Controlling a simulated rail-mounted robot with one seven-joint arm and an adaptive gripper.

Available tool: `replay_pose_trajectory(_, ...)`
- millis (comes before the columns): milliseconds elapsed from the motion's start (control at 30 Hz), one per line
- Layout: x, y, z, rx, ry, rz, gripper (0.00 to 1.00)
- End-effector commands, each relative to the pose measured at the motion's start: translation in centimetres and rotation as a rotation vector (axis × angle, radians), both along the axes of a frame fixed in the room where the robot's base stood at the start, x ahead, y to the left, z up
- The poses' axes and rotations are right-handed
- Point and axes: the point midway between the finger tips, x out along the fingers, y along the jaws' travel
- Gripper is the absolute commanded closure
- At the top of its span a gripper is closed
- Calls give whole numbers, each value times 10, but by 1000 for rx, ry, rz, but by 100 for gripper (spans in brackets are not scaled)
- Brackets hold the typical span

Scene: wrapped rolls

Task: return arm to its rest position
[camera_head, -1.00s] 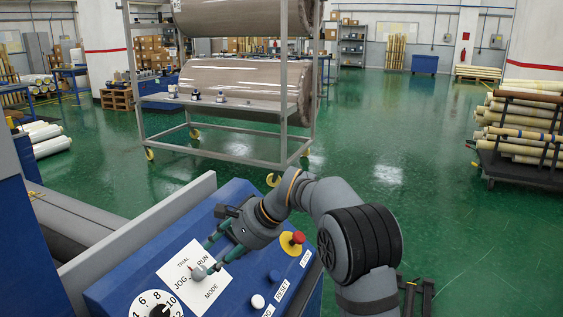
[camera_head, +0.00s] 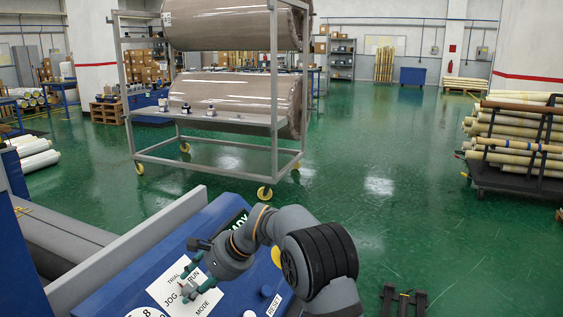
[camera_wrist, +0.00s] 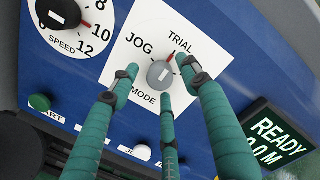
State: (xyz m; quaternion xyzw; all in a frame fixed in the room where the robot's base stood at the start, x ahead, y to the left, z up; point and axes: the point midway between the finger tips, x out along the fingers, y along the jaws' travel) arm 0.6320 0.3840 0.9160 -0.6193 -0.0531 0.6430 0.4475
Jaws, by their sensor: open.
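My gripper (camera_head: 190,280) is over the blue control panel (camera_head: 128,277), its teal fingers spread and empty. In the wrist view the fingers of my gripper (camera_wrist: 160,88) stand apart around the grey mode knob (camera_wrist: 159,75). I cannot tell whether any finger touches the knob. The knob's red pointer is towards TRIAL on the white mode plate (camera_wrist: 140,30); the RUN label is hidden there. My arm reaches down to the panel from the lower right in the head view and is bent at the wrist.
The wrist view shows a speed dial (camera_wrist: 62,14) and a READY display (camera_wrist: 272,140). My arm partly covers the yellow-ringed button (camera_head: 276,257). Beyond the panel stands a wheeled rack (camera_head: 275,110) with large wrapped rolls. A roll cart (camera_head: 520,180) is at right; green floor between is clear.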

Motion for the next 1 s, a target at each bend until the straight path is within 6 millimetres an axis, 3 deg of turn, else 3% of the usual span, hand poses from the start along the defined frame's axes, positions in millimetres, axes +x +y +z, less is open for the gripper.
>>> replay_pose_trajectory(167,-2,-13,16,0,-10,7,54)
replay_pose_trajectory(633,-19,-77,91,-1,-11,5,54)
replay_pose_trajectory(1000,-7,-23,26,-4,-2,10,54)
